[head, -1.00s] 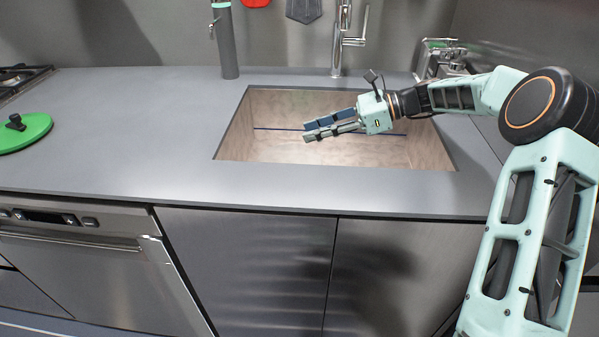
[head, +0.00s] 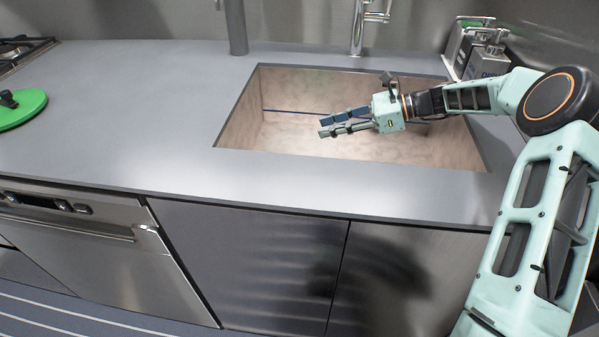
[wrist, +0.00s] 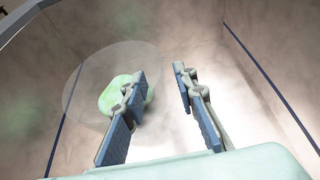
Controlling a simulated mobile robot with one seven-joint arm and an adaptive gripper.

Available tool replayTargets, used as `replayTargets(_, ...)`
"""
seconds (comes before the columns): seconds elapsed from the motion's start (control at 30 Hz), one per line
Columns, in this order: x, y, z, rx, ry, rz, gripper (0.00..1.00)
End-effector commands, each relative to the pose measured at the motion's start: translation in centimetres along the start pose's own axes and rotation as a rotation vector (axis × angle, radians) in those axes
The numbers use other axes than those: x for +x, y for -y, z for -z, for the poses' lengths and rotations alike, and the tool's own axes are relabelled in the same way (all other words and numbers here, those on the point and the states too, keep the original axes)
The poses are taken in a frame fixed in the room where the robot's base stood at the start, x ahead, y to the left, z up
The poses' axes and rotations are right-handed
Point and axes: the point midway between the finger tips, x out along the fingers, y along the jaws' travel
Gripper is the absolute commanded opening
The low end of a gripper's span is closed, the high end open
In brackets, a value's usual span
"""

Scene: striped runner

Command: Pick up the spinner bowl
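In the wrist view, a clear, round, see-through shape with a green patch at its middle (wrist: 113,92) shows beyond my left finger. It looks like the spinner bowl, inside the sink, but its outline is faint. My left finger covers part of it, and I cannot tell whether they touch. I cannot make it out in the head view. My gripper (head: 325,124) is over the sink, pointing left. In the wrist view my gripper (wrist: 157,88) has its two blue-padded fingers apart, with nothing between them.
The sink (head: 240,133) has pale walls and is set in a grey counter (head: 130,120). A tap (head: 358,25) stands behind it. A green round lid-like thing (head: 25,106) with a black knob lies at far left. A metal appliance (head: 480,50) stands at back right.

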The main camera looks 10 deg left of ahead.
Motion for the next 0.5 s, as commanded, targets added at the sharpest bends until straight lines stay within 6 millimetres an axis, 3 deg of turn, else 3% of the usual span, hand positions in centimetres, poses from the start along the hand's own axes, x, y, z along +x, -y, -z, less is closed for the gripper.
replayTargets(0.33, 5.7, -0.1, 0.2, 0.0, 0.001, -0.003, 0.26)
replayTargets(0.5, 7.3, 0.0, 0.1, 0.001, 0.0, -0.001, 0.26)
